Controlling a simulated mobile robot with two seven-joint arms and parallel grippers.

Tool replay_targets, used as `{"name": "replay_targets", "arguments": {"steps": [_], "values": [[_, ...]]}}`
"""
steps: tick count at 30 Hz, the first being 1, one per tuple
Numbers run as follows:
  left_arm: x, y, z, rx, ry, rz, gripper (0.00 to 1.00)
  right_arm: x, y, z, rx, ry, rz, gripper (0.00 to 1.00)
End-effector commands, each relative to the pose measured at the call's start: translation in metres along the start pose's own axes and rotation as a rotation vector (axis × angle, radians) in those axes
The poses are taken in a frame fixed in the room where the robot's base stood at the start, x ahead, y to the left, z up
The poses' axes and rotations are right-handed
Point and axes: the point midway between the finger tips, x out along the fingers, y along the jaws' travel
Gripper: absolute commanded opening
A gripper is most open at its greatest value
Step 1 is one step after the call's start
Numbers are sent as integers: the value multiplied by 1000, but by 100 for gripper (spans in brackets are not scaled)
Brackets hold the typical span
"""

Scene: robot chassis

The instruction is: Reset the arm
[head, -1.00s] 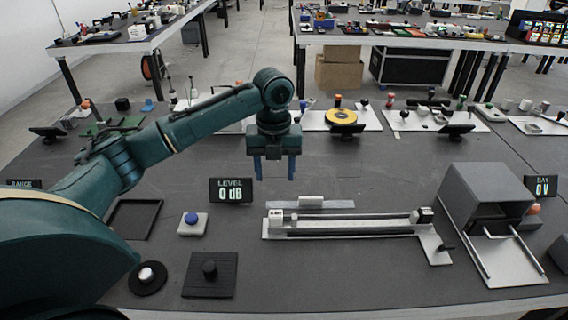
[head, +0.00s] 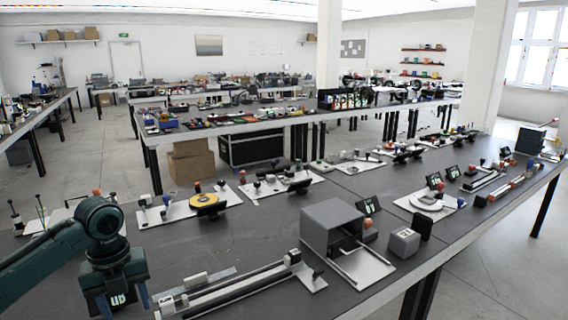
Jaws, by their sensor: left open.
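My left arm comes in from the lower left, and its teal gripper (head: 121,302) hangs downward over the near left part of the dark table (head: 255,232). Its blue fingers are apart with nothing seen between them. The fingertips are close to the bottom edge of the picture. A white linear rail fixture (head: 235,290) lies just right of the gripper. My right arm and gripper are not in view.
A grey box with a tray (head: 333,228) stands right of the rail. A small grey cube (head: 404,242) is beside it. White boards with knobs, a yellow disc (head: 207,199) and small displays line the far side. Cardboard boxes (head: 191,163) sit on the floor beyond.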

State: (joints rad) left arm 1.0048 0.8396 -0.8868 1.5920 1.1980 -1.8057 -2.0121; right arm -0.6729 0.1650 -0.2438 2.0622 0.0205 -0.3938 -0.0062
Motion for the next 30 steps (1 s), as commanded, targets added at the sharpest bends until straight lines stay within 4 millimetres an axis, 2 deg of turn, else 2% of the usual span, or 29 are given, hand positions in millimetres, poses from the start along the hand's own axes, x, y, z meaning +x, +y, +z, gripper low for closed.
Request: {"name": "replay_targets", "arguments": {"steps": [2,3,11,17,21,26,30], "values": [[6,-4,-3,-8,2,-6,53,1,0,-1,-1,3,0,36],[21,-13,-9,-42,-2,-28,53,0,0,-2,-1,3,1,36],[91,-61,-47,-298,-13,-198,53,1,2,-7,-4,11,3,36],[148,-101,-100,-626,54,-411,53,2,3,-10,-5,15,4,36],[178,-118,-145,-954,155,-586,53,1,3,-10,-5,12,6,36],[196,-115,-189,-1358,296,-768,53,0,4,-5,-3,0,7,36],[202,-92,-217,-1697,408,-904,53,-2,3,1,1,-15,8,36]]}}
